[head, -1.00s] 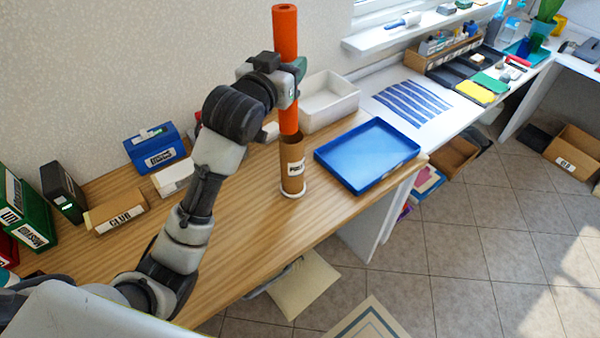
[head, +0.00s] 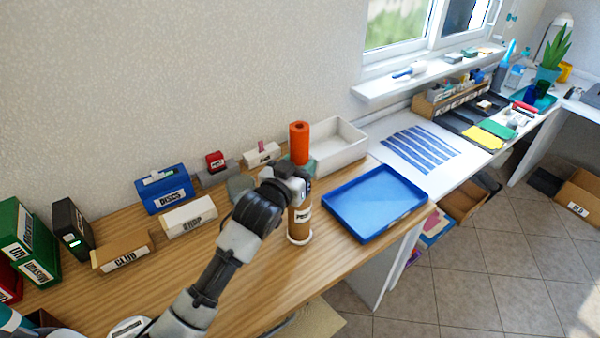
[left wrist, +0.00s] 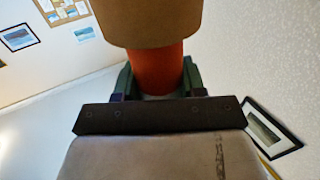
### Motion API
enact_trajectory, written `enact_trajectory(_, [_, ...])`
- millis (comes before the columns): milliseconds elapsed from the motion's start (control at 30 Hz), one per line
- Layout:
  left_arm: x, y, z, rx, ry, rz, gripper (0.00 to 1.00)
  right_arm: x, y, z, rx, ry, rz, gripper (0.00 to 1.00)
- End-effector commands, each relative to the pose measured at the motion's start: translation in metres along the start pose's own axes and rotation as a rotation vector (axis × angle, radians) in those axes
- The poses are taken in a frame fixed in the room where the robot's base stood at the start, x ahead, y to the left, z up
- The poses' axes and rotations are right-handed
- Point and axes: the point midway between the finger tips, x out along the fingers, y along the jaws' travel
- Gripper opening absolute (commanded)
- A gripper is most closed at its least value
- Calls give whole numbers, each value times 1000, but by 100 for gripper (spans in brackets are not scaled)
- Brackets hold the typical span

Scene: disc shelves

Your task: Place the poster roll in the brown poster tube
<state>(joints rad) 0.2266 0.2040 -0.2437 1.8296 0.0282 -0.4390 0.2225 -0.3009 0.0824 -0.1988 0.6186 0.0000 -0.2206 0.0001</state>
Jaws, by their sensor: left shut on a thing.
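The orange poster roll (head: 299,142) stands upright, its upper end showing above my left gripper (head: 302,168). The brown poster tube (head: 299,224) stands upright on the wooden table, with a white base and a label. My left gripper is shut on the roll just above the tube and hides the tube's mouth in the head view. In the left wrist view the roll (left wrist: 155,68) is between the fingers (left wrist: 157,82) and passes into the brown tube (left wrist: 150,22). The roll's lower part is hidden inside the tube. My right gripper is not in view.
A blue tray (head: 375,204) lies right of the tube, and a white bin (head: 338,152) stands behind it. Boxes labelled DISCS (head: 163,190), SHOP (head: 188,218) and CLUB (head: 123,255) stand at the left. The table's front is mostly clear.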

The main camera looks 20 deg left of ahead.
Motion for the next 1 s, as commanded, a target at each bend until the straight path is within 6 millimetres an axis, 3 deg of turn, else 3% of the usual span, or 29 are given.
enact_trajectory(200, [0,0,26,0,-2,0,17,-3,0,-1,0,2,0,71])
enact_trajectory(967, [0,0,40,0,-3,0,17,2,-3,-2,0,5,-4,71])
enact_trajectory(1000, [0,0,40,0,-4,0,45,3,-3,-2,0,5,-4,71])
